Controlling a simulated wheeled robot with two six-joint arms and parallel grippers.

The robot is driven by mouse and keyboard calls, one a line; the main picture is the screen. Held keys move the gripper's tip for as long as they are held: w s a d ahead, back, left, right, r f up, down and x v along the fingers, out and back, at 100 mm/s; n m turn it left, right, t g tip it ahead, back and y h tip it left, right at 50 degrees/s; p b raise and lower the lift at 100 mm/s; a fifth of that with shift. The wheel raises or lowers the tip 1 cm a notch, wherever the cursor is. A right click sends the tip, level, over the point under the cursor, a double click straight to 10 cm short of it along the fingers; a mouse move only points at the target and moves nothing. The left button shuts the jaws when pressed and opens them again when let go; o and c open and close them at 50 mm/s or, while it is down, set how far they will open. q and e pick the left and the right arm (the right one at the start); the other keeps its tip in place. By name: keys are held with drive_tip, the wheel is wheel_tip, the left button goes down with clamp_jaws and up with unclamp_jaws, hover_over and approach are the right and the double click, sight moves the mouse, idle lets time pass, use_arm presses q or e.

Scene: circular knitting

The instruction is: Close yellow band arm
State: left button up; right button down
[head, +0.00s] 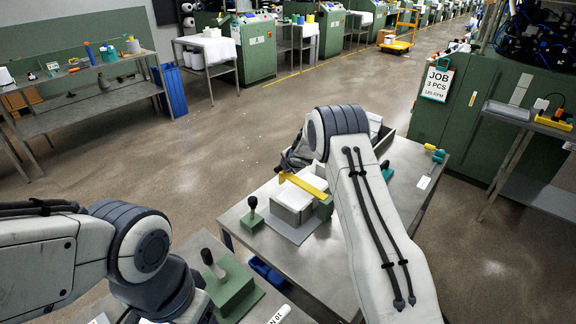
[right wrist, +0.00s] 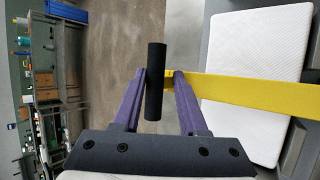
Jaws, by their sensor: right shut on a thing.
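The yellow band arm (head: 304,186) is a flat bar that reaches out over a white block of fabric (head: 293,201) on the near table. In the right wrist view the bar (right wrist: 245,89) crosses above the white fabric (right wrist: 258,55), and a black cylindrical handle (right wrist: 156,82) stands at its free end. My right gripper (right wrist: 159,78) has its purple fingers on either side of this end and is shut on the band arm. In the head view my right gripper (head: 292,160) is partly hidden behind my forearm. My left arm is at the lower left; its fingertips are not visible.
The fabric stands on a grey plate on the metal table (head: 230,222). A green block with a dark handle (head: 226,284) is nearer to me. Small green-yellow tools (head: 436,155) lie at the table's right.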

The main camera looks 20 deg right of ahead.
drive_tip(key=shift+w+a+r, duration=0.55)
drive_tip(key=shift+r, duration=0.2)
drive_tip(key=c, duration=0.7)
unclamp_jaws()
drive_tip(key=shift+f, duration=0.15)
drive_tip(key=shift+s+r+b, duration=0.25)
drive_tip(key=shift+s+b, duration=0.15)
drive_tip(key=shift+b, duration=0.05)
drive_tip(key=v, duration=0.3)
drive_tip(key=b+v, duration=0.1)
drive_tip(key=v, duration=0.5)
drive_tip(key=shift+s+d+b, duration=0.35)
drive_tip(key=shift+b, duration=0.05)
